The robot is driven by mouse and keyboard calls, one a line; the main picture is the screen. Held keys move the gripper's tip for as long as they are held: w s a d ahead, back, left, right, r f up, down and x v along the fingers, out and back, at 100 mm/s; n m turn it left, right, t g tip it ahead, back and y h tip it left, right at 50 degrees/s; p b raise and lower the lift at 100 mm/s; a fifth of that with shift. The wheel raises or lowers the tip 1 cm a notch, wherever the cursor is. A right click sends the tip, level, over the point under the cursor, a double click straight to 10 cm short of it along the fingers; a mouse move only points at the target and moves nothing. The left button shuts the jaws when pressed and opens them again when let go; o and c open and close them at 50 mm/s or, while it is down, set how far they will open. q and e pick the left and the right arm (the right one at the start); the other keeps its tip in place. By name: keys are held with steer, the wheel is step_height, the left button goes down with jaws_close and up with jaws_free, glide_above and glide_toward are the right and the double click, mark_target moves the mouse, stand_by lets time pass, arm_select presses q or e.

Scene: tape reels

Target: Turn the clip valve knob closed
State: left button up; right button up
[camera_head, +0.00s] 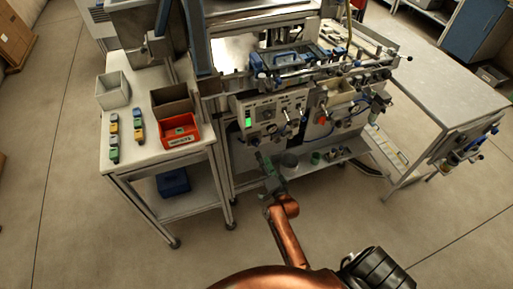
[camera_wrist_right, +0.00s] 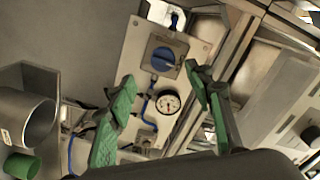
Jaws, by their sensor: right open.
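The clip valve knob (camera_wrist_right: 163,58) shows in the right wrist view as a round blue knob on a square grey plate, fixed to a light panel (camera_wrist_right: 197,48). My right gripper (camera_wrist_right: 160,82) has green fingers that are apart, with nothing between them. The knob appears beyond the fingertips, between them in the picture, and looks untouched. The knob is not clearly made out in the head view. My left gripper is not seen.
A round gauge (camera_wrist_right: 168,103) sits below the knob, with a blue hose beside it. A grey cylinder (camera_wrist_right: 25,118) is at the left of the wrist view. In the head view, a side table (camera_head: 150,90) with bins stands left of the machine; open floor lies in front.

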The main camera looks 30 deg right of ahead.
mark_target(257, 145)
steer(key=b+x, duration=0.1)
steer(key=x, duration=0.6)
steer(key=shift+w+d+r+b, duration=0.1)
steer(key=shift+w+r+b, duration=0.1)
steer(key=shift+b, duration=0.2)
steer(key=shift+w, duration=0.2)
steer(key=shift+c, duration=0.8)
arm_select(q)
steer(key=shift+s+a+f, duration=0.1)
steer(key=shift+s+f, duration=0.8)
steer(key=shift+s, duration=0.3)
arm_select(e)
steer(key=c, duration=1)
